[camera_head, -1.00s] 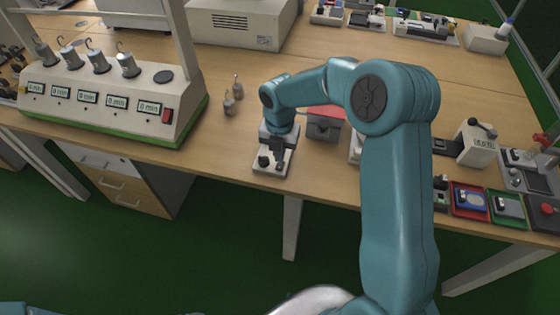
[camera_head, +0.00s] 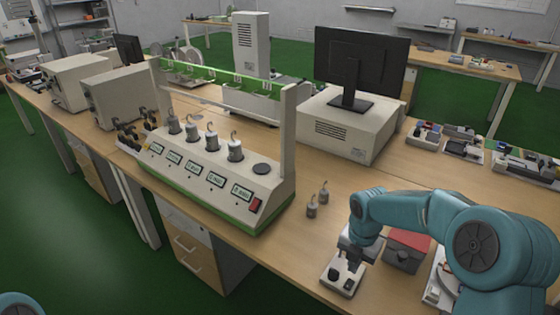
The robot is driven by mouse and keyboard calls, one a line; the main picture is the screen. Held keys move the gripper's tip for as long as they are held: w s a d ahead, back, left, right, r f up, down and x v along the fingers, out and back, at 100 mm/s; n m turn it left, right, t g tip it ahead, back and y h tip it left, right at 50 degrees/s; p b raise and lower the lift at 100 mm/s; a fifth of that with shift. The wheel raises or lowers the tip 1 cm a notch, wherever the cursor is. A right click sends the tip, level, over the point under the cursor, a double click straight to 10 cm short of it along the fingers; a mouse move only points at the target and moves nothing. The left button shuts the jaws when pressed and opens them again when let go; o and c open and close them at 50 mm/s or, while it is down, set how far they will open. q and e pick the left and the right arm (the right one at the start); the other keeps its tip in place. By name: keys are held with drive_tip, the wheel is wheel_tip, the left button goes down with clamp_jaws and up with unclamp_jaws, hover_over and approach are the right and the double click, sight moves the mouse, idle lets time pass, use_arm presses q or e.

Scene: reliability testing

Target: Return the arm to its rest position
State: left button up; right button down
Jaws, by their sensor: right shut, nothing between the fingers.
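My right arm (camera_head: 440,225) is teal and reaches in from the right, bent over the front edge of the bench. Its dark right gripper (camera_head: 353,262) points down and is shut and empty. It is just above or beside a small white device with black knobs (camera_head: 340,281) at the bench edge; I cannot tell if they touch. A bit of my left arm (camera_head: 20,304) shows in the bottom left corner; its gripper is out of view.
A tester with displays and hanging weights (camera_head: 212,178) stands left of my right arm. A red-topped grey box (camera_head: 404,250) is close to my right forearm. A monitor (camera_head: 360,62) stands behind. Green floor is open in front.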

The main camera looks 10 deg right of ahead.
drive_tip(key=s+a+f+m+y, duration=0.3)
drive_tip(key=s+a+f+m, duration=0.4)
drive_tip(key=a+f+m, duration=0.5)
drive_tip(key=s+a+f+m, duration=0.3)
drive_tip(key=s+m, duration=0.4)
drive_tip(key=m, duration=0.1)
drive_tip(key=s+a+f+m+y, duration=0.1)
drive_tip(key=s+a+f+m, duration=0.2)
drive_tip(key=s+m, duration=0.4)
drive_tip(key=shift+a+f+m, duration=0.35)
drive_tip(key=shift+f+m, duration=0.15)
drive_tip(key=shift+f, duration=0.15)
drive_tip(key=shift+s, duration=0.1)
